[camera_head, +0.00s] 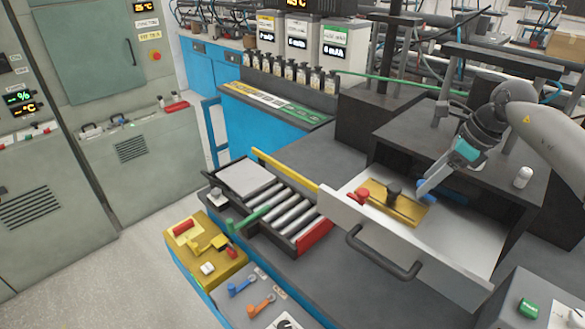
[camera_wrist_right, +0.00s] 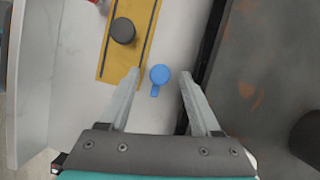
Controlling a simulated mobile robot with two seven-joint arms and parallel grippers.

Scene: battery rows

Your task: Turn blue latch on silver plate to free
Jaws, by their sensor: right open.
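A blue latch (camera_wrist_right: 159,76) with a round head and a short tail sits on the pale silver floor (camera_wrist_right: 172,35) of an open drawer, beside a yellow plate. In the head view this blue piece (camera_head: 428,187) is partly hidden by my right gripper (camera_head: 424,188). The right gripper is open, with one finger on each side of the latch in the wrist view; I cannot tell whether they touch it. Another blue latch (camera_head: 240,286) lies on a grey plate (camera_head: 232,306) at the lower front, near an orange latch (camera_head: 261,305). My left gripper is out of view.
The yellow plate (camera_head: 409,217) carries a black knob (camera_head: 394,192) and a red knob (camera_head: 361,196). The drawer's front wall and black handle (camera_head: 382,256) stand toward the room. A dark housing (camera_wrist_right: 255,80) borders the latch closely on the right. A white cylinder (camera_head: 523,177) stands on top.

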